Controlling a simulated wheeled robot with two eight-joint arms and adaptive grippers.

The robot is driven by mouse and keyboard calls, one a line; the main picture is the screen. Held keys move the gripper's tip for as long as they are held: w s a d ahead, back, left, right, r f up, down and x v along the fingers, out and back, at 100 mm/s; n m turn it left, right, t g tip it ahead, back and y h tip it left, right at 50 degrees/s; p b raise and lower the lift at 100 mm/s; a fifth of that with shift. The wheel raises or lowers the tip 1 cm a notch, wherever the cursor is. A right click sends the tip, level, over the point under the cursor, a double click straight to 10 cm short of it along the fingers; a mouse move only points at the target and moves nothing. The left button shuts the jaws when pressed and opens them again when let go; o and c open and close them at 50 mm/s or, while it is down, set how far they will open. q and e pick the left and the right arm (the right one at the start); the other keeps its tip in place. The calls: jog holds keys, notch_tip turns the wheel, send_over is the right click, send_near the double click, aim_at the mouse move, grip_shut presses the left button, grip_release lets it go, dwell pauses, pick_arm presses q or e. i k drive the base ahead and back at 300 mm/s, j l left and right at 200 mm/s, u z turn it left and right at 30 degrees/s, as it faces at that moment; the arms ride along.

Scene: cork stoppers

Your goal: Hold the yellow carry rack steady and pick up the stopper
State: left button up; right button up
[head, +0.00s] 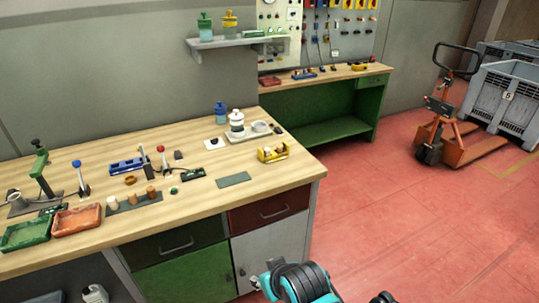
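The yellow carry rack (274,153) stands on the wooden workbench near its right end, with small dark items in it that are too small to make out. Several stopper-like pieces stand in a row on a dark strip toward the left: a pale one (112,203), a brown one (132,198) and an orange-brown one (151,191). I cannot tell which is the stopper meant. A teal and black part of my own arm shows at the bottom edge, apart from the bench top.
The workbench (225,200) also holds a green tray (24,236), an orange tray (77,220), a blue holder (127,166), a white bottle (236,120) and a flat grey-green mat (233,180). Red floor (390,220) is clear on the right, before a pallet truck (440,125).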

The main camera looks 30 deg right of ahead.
aim_at(267, 150)
jog(key=i+l, duration=0.2)
jog(key=l, duration=0.2)
jog(key=i+l, duration=0.2)
jog(key=l, duration=0.2)
jog(key=i+l, duration=0.15)
jog(key=l, duration=0.2)
jog(key=i+l, duration=0.2)
jog(key=l, duration=0.2)
